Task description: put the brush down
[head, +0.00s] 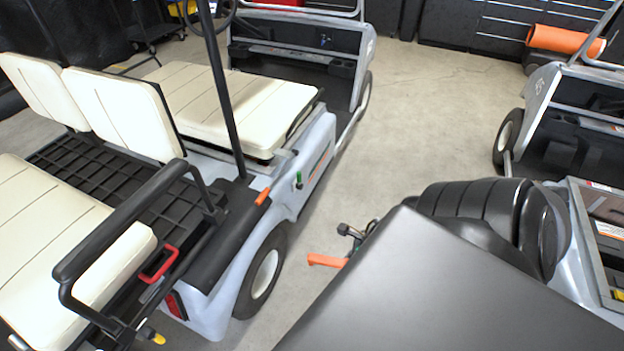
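No brush can be made out for certain in the head view. A small orange bar (325,260) sticks out from the left edge of a large dark grey panel (450,300), beside small dark parts (350,232); I cannot tell what it belongs to. A short orange piece (263,196) shows on the side of the near-left cart (215,285), close to a small green piece (298,180). Neither of my grippers can be made out. What lies under the panel is hidden.
The left cart has cream seats (225,105), a black grab bar (120,222) and a red handle (158,265). A black seat (475,205) stands behind the panel. Another cart (570,115) is at right. Bare concrete floor (425,110) lies between the carts.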

